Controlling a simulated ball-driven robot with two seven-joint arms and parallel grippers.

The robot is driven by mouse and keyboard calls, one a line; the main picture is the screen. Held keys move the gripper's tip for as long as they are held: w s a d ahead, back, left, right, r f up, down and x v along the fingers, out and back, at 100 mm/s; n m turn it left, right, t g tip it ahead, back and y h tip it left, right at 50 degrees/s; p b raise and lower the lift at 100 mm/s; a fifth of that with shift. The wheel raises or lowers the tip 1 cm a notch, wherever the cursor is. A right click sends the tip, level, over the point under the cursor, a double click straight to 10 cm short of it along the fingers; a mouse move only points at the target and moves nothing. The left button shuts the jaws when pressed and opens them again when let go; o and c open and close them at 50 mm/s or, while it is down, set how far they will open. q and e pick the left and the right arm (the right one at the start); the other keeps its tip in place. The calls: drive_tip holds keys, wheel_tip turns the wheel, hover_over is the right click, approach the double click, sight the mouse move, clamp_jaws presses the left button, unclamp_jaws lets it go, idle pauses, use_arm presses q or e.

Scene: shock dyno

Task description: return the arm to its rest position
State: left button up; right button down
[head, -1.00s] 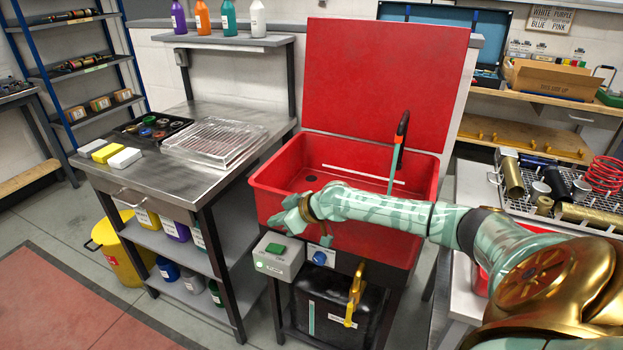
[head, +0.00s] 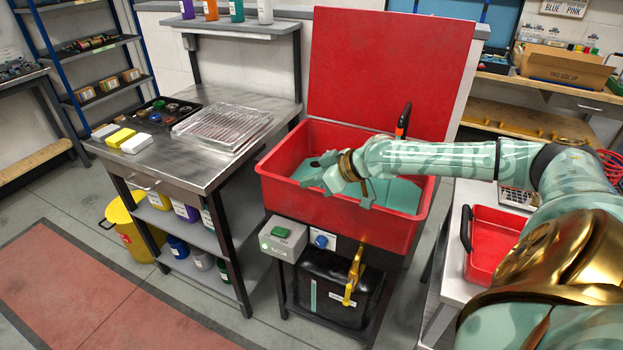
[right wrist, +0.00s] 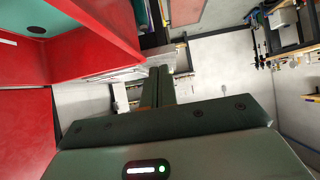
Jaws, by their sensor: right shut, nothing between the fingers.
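My right gripper (head: 318,174) shows in the head view over the left part of the red wash basin (head: 283,192). Its arm reaches in from the right across the basin. In the right wrist view its two fingers (right wrist: 159,85) lie together, shut, with nothing between them. The red basin also shows at the upper left of that view (right wrist: 90,45). The inside bottom of the basin looks teal (head: 400,194), as if covered by liquid. My left gripper is in neither view.
A control box (head: 283,241) with a green button sits at the basin's front. The raised red lid (head: 385,70) stands behind. A steel bench (head: 185,170) with a clear ribbed tray (head: 222,128) is left. A red tray (head: 490,240) lies on the right table.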

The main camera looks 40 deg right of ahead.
idle(0.3)
drive_tip(key=s+a+f+n+g, duration=0.1)
drive_tip(key=s+a+f+n, duration=0.2)
drive_tip(key=s+a+f, duration=0.55)
drive_tip(key=s+a+f+n+g, duration=0.1)
drive_tip(key=s+a+f+n, duration=0.3)
drive_tip(key=a, duration=0.8)
drive_tip(key=s+d+r+m+g+h, duration=0.1)
drive_tip(key=s+d+m+h, duration=0.1)
drive_tip(key=s+d+h, duration=0.3)
drive_tip(key=s+d+r+m+g+h, duration=0.1)
drive_tip(key=s+d+m+h, duration=0.2)
drive_tip(key=s, duration=0.5)
drive_tip(key=s+a+f+g+y, duration=0.1)
drive_tip(key=s+a+f, duration=0.1)
drive_tip(key=f, duration=1.1)
drive_tip(key=s+a+f+g+y, duration=0.1)
drive_tip(key=s+a+f+g, duration=0.15)
drive_tip(key=f, duration=1.05)
drive_tip(key=s+f+m+g+y, duration=0.1)
drive_tip(key=s+f, duration=0.6)
drive_tip(key=s, duration=0.3)
drive_tip(key=s+f+m+g+y, duration=0.1)
drive_tip(key=s+f, duration=0.6)
drive_tip(key=s, duration=0.3)
drive_tip(key=shift+s+f+m, duration=0.35)
drive_tip(key=shift+s+m, duration=0.05)
